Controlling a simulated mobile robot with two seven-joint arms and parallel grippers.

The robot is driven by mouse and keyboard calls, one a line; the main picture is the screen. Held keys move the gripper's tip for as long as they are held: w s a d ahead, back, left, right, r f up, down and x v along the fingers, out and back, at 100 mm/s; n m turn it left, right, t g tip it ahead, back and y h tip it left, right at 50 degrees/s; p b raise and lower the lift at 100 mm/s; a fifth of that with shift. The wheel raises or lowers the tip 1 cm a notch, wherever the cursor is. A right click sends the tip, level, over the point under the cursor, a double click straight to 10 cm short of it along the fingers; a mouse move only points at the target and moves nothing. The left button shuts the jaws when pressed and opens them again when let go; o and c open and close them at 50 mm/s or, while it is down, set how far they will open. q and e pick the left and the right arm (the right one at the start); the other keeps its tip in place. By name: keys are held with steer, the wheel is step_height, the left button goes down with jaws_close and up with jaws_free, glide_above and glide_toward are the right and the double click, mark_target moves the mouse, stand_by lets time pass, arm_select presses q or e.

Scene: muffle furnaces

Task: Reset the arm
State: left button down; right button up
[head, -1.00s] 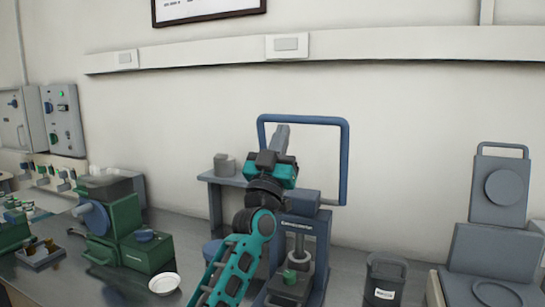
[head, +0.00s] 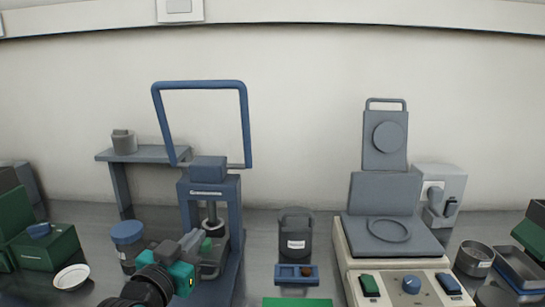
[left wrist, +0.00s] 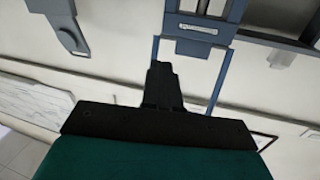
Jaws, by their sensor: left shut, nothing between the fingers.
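My left gripper (head: 187,241) is low in the head view, in front of the blue press (head: 208,172) with its tall blue frame handle. Its fingers are shut with nothing between them. In the left wrist view the dark fingers (left wrist: 163,84) are together, and parts of a blue frame show beyond them. The gripper hides part of the press base. I cannot tell whether it touches the press. My right gripper is not in view.
A blue-lidded jar (head: 128,243) stands left of the press. A white dish (head: 71,277), a dark labelled canister (head: 296,238) and a blue tray (head: 297,275) are on the bench. A grey-and-cream machine (head: 385,234) stands right. Bare bench shows at the dish's right.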

arm_select(q)
steer(key=s+f+g, duration=0.2)
steer(key=s+f, duration=0.2)
steer(key=s+f+g+y, duration=0.1)
steer(key=s+f+g, duration=0.1)
steer(key=s+f, duration=0.3)
steer(key=s+a+f+g, duration=0.1)
steer(key=s+f+g, duration=0.2)
steer(key=s+f, duration=0.1)
steer(key=shift+s+a+f+n+y, duration=0.1)
steer(key=shift+s+f+n+y, duration=0.05)
steer(key=shift+f+n+y, duration=0.2)
steer(key=s+a+f+n+g+y, duration=0.1)
steer(key=s+a+f+g, duration=0.15)
steer(key=s, duration=0.65)
steer(key=s+a+f+n+g+y, duration=0.1)
steer(key=s+f+g+y, duration=0.2)
steer(key=s, duration=0.5)
steer(key=w+d+f+m+t+h, duration=0.1)
steer(key=w+d+f+t+h, duration=0.1)
steer(key=w+f+t, duration=0.4)
step_height(320, 180, down, 3)
steer(key=shift+w+d+f+h, duration=0.1)
steer(key=shift+w+d+h, duration=0.25)
steer(key=shift+w+h, duration=0.25)
